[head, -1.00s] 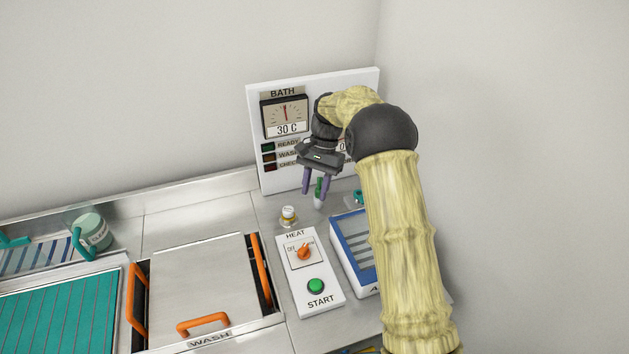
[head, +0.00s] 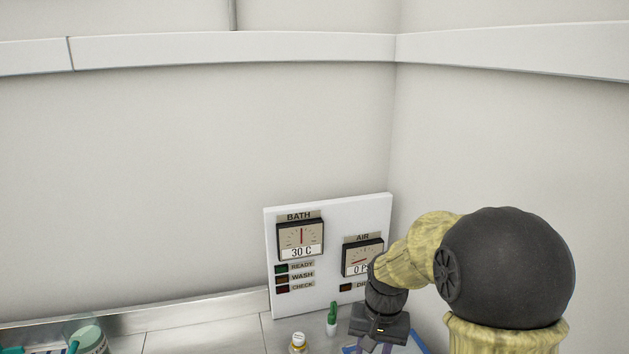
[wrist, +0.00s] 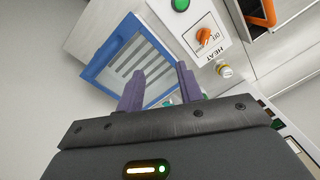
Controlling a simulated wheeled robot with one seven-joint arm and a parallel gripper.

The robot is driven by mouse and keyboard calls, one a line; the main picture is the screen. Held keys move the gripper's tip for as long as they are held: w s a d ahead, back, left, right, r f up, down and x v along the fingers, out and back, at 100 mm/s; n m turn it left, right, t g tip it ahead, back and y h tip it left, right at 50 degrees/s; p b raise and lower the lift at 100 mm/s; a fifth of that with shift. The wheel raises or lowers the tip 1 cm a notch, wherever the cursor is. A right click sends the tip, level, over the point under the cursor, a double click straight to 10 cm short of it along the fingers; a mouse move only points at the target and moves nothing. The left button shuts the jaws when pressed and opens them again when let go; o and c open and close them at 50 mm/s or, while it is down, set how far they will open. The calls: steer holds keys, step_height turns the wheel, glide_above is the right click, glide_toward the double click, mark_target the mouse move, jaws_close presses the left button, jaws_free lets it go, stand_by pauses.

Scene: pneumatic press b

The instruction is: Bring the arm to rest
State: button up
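My gripper (wrist: 160,90) shows in the wrist view with its two purple fingers apart and nothing between them. It hangs over the counter, above the blue-framed tray (wrist: 103,68). In the head view my gripper (head: 376,348) is at the bottom edge, in front of the panel's lower right, and its fingertips are cut off there. My arm bends down to it from the right.
The upright panel (head: 335,215) has a BATH gauge (head: 301,240) reading 30 C and an AIR gauge (head: 361,257), partly hidden by my arm. A small cactus (head: 333,318) and a capped bottle (head: 298,342) stand before it. The HEAT knob (wrist: 208,37) and green START button (wrist: 181,5) show in the wrist view.

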steer(key=s+d+n+t, duration=0.2)
steer(key=s+d, duration=0.1)
steer(key=s, duration=0.9)
steer(key=shift+d+f+n+h, duration=0.15)
steer(key=shift+n+h, duration=0.15)
steer(key=shift+h, duration=0.1)
